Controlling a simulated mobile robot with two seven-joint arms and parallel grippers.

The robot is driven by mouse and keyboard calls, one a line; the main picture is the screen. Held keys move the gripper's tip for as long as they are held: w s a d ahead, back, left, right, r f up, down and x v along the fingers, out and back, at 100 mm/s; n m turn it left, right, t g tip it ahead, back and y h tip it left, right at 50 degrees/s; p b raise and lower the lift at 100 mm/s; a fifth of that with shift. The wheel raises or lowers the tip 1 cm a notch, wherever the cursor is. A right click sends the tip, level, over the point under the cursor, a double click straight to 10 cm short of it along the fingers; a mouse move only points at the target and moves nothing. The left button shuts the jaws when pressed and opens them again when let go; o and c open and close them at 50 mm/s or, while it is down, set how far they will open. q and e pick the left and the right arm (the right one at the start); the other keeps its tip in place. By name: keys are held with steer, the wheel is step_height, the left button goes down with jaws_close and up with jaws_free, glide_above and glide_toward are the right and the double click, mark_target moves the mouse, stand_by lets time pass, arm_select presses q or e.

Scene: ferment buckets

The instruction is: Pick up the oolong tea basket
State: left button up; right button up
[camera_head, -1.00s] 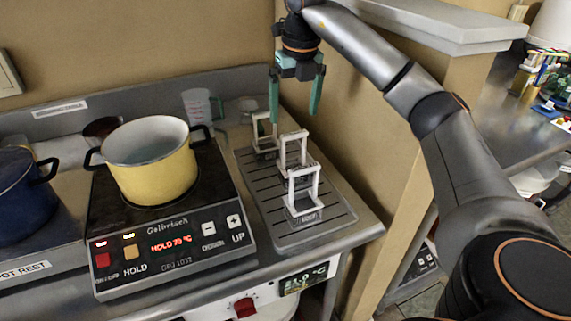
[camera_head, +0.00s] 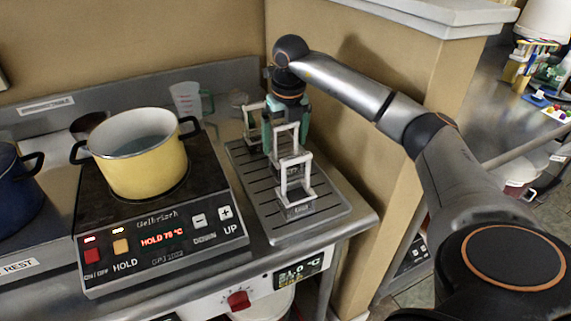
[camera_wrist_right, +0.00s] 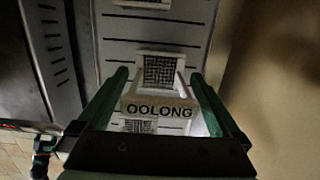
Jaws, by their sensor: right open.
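The oolong tea basket is a white frame with a tall handle and a dark mesh. It is the middle one (camera_head: 287,128) of three similar baskets in a row on the drip tray. In the right wrist view its handle bar (camera_wrist_right: 158,110) reads OOLONG. My right gripper (camera_head: 286,141) points down over it, with green fingers on either side of the handle. The right wrist view shows the fingers (camera_wrist_right: 160,76) open, with the basket between them and no grip on it. My left gripper is not in view.
The slotted drip tray (camera_head: 256,187) holds a front basket (camera_head: 297,190) and a back basket (camera_head: 252,119) close by. A yellow pot (camera_head: 140,165) stands on the hot plate (camera_head: 152,216) to the left. A tan wall (camera_head: 375,150) rises close on the right.

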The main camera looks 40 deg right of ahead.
steer(key=shift+f, duration=0.15)
jaws_close()
stand_by(0.8)
